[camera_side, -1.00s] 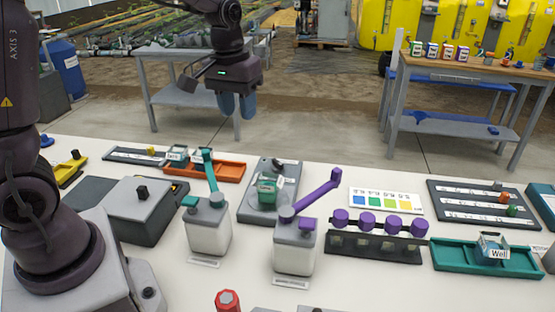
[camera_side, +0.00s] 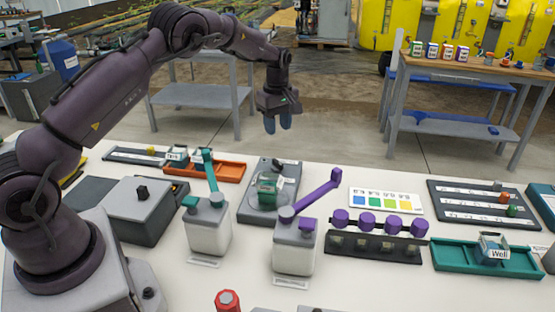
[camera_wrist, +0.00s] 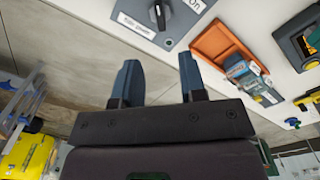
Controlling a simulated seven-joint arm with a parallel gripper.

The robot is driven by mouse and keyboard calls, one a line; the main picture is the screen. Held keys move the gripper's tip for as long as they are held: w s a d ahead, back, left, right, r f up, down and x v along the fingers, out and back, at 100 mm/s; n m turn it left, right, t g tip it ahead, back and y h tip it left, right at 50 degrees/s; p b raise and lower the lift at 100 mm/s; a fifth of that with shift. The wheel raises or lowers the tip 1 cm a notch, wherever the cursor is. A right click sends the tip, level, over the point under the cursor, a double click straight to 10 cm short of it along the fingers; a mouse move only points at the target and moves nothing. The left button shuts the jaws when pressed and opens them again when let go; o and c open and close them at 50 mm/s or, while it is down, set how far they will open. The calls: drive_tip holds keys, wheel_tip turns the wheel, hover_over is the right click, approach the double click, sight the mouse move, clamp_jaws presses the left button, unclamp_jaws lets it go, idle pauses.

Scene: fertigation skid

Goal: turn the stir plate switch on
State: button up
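The stir plate (camera_side: 253,212) is a grey slab in the middle of the white table, with a beaker of green liquid (camera_side: 267,191) on it. Its switch (camera_wrist: 158,14) is a black knob at the top of the wrist view, on a grey panel with a "Stir power" label (camera_wrist: 143,26) and an "On" label (camera_wrist: 198,5). The knob is not turned to the "On" label. The rest of the plate is out of that view. My gripper (camera_side: 277,124) hangs above and behind the plate's far end. It also shows in the wrist view (camera_wrist: 160,75), open and empty, its blue fingers apart.
An orange tray (camera_side: 232,172) lies left of the plate. Two lidded grey jars with teal (camera_side: 208,235) and purple (camera_side: 295,255) levers stand in front. A colour chart (camera_side: 385,200) and a row of purple knobs (camera_side: 368,219) lie right. Air around my gripper is clear.

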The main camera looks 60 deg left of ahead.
sight(278, 162)
wheel_tip(278, 162, down, 11)
drive_tip(key=shift+f, duration=0.1)
idle(0.3)
clamp_jaws()
